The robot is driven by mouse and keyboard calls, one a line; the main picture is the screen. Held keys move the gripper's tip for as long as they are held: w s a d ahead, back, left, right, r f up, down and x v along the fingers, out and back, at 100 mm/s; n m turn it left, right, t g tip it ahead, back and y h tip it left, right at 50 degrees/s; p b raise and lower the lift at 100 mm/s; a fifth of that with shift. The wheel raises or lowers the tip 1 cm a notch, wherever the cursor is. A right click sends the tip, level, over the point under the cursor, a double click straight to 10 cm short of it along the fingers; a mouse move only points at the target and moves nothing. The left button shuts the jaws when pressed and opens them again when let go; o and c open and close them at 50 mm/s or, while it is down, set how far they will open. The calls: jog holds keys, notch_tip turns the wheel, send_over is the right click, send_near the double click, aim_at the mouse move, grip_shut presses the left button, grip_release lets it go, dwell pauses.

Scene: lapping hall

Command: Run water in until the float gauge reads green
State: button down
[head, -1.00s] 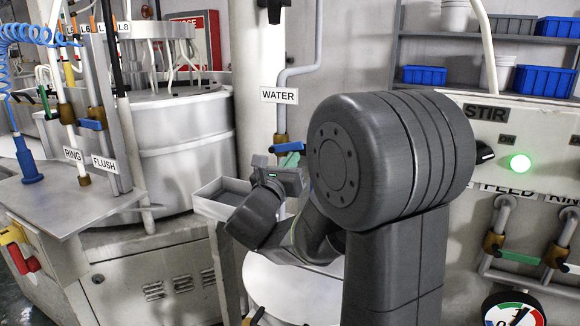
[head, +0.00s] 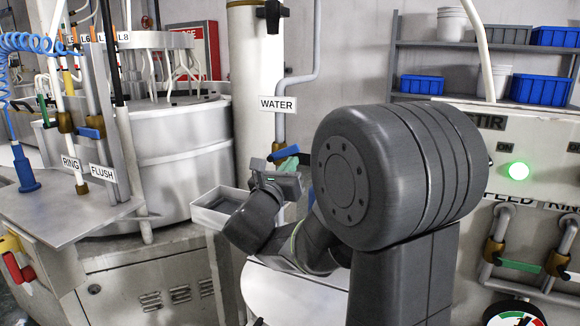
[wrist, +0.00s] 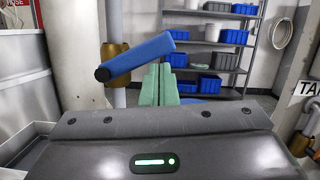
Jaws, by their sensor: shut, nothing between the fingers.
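The water valve has a brass body (head: 280,149) on the grey pipe under the WATER label (head: 277,104). Its blue handle (head: 285,154) is slanted in the head view. In the wrist view the blue handle (wrist: 142,55) crosses in front of the brass body (wrist: 115,65). My gripper (wrist: 160,68) has green fingers, shut and empty, just below and right of the handle; I cannot tell whether they touch it. A round dial (head: 515,317) with red, white and green sectors is cut off at the bottom right, and its reading cannot be told.
A white round-topped vessel (head: 290,292) stands beneath my arm. An open grey tray (head: 212,211) is left of my gripper. A STIR panel (head: 540,150) with a lit green lamp (head: 517,171) and valves below is at right. A FLUSH-labelled bench (head: 60,225) is at left.

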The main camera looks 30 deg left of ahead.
jog(key=b+v, duration=0.1)
jog(key=v, duration=1.2)
jog(key=shift+s+b, duration=0.3)
jog(key=shift+s, duration=0.05)
jog(key=shift+f, duration=0.1)
dwell(6.2)
